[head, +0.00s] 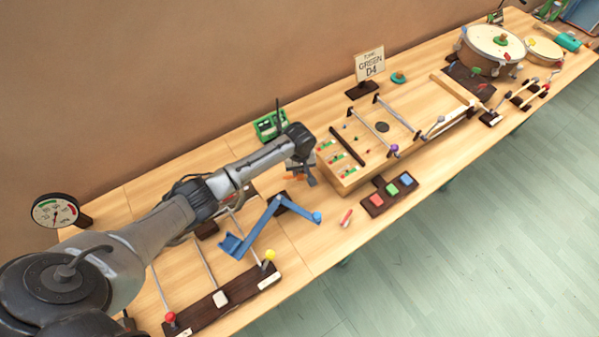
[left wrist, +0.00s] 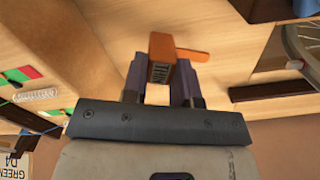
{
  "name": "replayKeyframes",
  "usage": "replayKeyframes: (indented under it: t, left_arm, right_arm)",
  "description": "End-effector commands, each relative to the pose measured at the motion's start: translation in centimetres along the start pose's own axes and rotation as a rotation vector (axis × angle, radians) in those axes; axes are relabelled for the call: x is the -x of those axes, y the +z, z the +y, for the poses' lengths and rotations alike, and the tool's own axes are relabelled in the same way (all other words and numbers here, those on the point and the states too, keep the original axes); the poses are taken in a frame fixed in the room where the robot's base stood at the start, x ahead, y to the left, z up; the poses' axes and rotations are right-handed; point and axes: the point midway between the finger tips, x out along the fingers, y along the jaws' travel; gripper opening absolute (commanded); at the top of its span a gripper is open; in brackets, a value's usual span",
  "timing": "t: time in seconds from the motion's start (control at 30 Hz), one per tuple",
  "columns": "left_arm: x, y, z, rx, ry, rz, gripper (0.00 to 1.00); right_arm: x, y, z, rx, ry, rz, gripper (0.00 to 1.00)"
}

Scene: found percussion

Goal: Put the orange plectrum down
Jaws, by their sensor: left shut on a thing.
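My left gripper (head: 302,174) is over the table beside the left end of the wooden stringed box (head: 345,178). Its fingers (left wrist: 160,85) are shut on the orange plectrum (left wrist: 162,47), which has a blocky body between the fingers and a flat orange strip pointing right in the left wrist view. In the head view only a small orange bit (head: 289,178) shows beside the fingers. I cannot tell whether the plectrum touches the table. My right gripper is not in view.
A green device (head: 268,126) stands behind the arm, and a "GREEN D4" sign (head: 369,66) behind the box. A red-and-white stick (head: 346,218) and a coloured button board (head: 390,194) lie near the front edge.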

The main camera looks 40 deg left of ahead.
Motion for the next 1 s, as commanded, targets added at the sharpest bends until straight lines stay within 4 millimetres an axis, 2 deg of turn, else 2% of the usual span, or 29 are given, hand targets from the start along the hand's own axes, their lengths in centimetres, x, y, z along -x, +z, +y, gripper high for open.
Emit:
replayKeyframes:
  t: [0.03, 0.13, 0.53, 0.57, 0.6, 0.8, 1.0]
  left_arm:
    - [-1.0, 0.1, 0.0, 0.0, -0.003, -0.002, 0.04]
    - [-1.9, 0.0, 0.0, 0.0, -0.001, 0.0, 0.04]
    - [-2.2, 0.1, 0.0, 0.0, -0.001, -0.001, 0.04]
    - [-2.3, 0.1, 0.0, 0.0, -0.001, -0.001, 0.27]
    - [-2.2, 0.1, 0.0, 0.0, 0.0, -0.001, 0.31]
    - [-2.2, 0.1, 0.0, 0.0, -0.001, 0.0, 0.5]
    - [-2.2, 0.1, 0.0, 0.0, -0.001, 0.0, 0.52]
  right_arm:
    - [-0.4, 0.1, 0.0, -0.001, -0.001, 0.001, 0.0]
    - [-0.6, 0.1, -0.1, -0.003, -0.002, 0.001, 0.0]
    - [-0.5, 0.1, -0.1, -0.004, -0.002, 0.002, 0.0]
    - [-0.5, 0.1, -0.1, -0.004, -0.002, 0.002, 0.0]
    - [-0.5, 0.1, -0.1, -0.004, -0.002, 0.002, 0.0]
    - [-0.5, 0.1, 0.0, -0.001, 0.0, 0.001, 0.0]
    - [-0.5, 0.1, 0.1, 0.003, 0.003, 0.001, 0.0]
